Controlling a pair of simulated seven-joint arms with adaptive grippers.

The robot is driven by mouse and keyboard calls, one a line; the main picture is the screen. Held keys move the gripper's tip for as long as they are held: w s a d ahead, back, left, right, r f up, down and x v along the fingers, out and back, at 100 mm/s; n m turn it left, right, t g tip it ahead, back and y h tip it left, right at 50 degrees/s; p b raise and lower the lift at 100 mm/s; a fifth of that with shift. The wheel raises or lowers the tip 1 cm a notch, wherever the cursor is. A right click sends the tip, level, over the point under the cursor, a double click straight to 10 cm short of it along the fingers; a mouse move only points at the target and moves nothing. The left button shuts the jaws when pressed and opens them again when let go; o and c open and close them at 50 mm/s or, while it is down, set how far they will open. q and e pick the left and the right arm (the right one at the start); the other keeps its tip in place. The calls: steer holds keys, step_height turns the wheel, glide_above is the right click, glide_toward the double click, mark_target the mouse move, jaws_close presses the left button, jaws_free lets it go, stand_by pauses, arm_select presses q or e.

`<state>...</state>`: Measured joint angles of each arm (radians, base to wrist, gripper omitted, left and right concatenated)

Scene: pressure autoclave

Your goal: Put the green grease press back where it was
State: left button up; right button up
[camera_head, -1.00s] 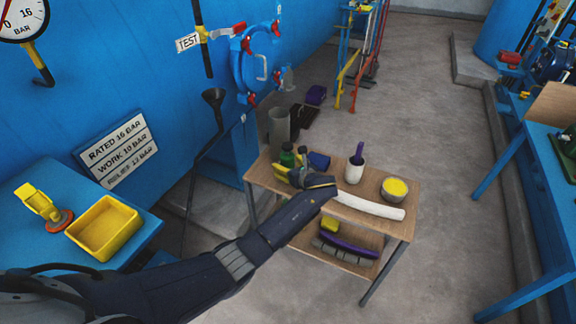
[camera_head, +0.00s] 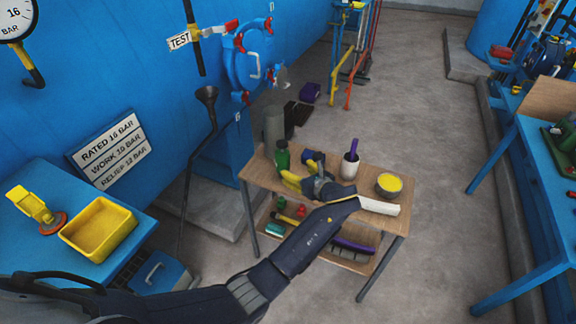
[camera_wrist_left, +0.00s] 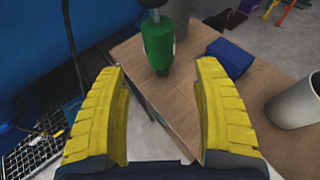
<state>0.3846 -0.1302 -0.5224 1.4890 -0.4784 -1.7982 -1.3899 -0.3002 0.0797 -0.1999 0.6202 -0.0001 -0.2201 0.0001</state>
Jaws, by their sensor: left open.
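The green grease press (camera_head: 282,157) stands upright on the wooden top of the small trolley table (camera_head: 262,172), near its left end. In the left wrist view the green press (camera_wrist_left: 158,42) stands on the wood near the table edge, beyond my fingertips and roughly between them in the picture. My left gripper (camera_head: 303,176) has yellow fingers, spread open and empty; they also show in the wrist view (camera_wrist_left: 162,72). It is over the table, on the near right side of the press, apart from it. My right gripper is not in view.
A dark blue block (camera_head: 314,157), a pale cup with a purple handle (camera_head: 349,168) and a bowl of yellow stuff (camera_head: 388,185) stand on the table. A white curved piece (camera_head: 380,206) lies at the front. Several items lie on the lower shelf. A yellow tray (camera_head: 97,228) is at left.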

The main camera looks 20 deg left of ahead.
arm_select(q)
steer(key=s+a+f+n+g+h, duration=0.1)
steer(key=s+f+n+h, duration=0.2)
steer(key=s+f+n, duration=0.75)
steer(key=s+f+g+h, duration=0.1)
steer(key=s+f+h, duration=0.4)
steer(key=f, duration=1.2)
steer(key=s+a+f+n+g+h, duration=0.15)
steer(key=s+f+n, duration=0.35)
steer(key=s+f, duration=0.65)
steer(key=s+a+f+n+g, duration=0.1)
steer(key=s+f, duration=0.5)
steer(key=s, duration=0.6)
steer(key=s+a+f+n+g, duration=0.2)
steer(key=s+a+f+n, duration=0.2)
steer(key=s+f, duration=0.3)
steer(key=s+a+f+n+g, duration=0.1)
steer(key=s+a+f+n, duration=0.2)
steer(key=s+f, duration=0.4)
steer(key=s+a, duration=0.1)
steer(key=s, duration=0.8)
steer(key=shift+s+a+g, duration=0.25)
steer(key=shift+s+g, duration=0.05)
steer(key=shift+g, duration=0.05)
